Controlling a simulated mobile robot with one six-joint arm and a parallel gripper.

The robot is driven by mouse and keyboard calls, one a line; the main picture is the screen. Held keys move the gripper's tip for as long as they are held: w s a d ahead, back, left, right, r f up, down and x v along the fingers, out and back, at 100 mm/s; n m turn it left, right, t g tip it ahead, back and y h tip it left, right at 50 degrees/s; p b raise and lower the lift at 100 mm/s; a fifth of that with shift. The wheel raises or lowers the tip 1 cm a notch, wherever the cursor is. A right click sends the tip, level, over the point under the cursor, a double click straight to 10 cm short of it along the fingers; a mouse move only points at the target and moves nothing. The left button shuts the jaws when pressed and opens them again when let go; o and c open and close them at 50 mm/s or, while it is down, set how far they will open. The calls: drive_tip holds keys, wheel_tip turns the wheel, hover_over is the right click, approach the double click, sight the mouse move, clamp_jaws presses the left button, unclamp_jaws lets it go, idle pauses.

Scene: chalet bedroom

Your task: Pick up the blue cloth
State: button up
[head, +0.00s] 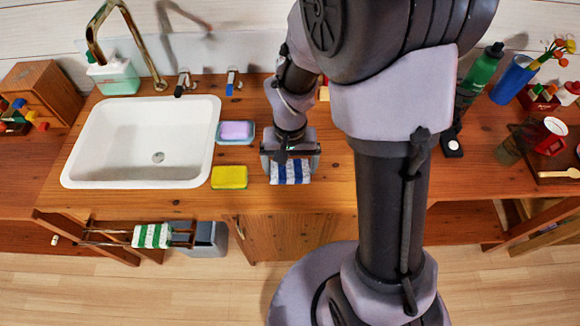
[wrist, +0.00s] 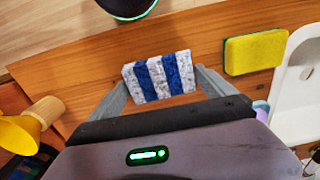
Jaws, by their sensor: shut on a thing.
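The blue cloth (head: 291,173) is blue and white striped and lies at the front part of the wooden counter, right of the sink. My gripper (head: 291,162) is over it from above, with a finger at each side. In the wrist view the cloth (wrist: 160,77) sits between the two fingertips of my gripper (wrist: 161,82), which are shut on it.
A yellow sponge (head: 229,177) lies just left of the cloth, with a soap dish (head: 236,132) behind it. The white sink (head: 140,105) is further left. A green-striped towel (head: 152,236) hangs on a rail below. Bottles and cups stand at the right.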

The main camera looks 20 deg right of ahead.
drive_tip(key=s+d, duration=0.1)
drive_tip(key=s, duration=0.2)
drive_tip(key=s+d, duration=0.2)
drive_tip(key=s, duration=0.1)
drive_tip(key=s+d+r, duration=0.1)
drive_tip(key=s+d, duration=0.1)
drive_tip(key=s, duration=0.1)
drive_tip(key=shift+s, duration=0.4)
drive_tip(key=shift+s+d+f+b, duration=0.15)
drive_tip(key=shift+s+b, duration=0.1)
drive_tip(key=shift+b, duration=1)
drive_tip(key=s+b, duration=0.1)
drive_tip(key=s+d+r+b, duration=0.1)
drive_tip(key=b, duration=0.1)
drive_tip(key=s+b, duration=0.1)
drive_tip(key=s, duration=0.1)
drive_tip(key=shift+d+r+b, duration=0.3)
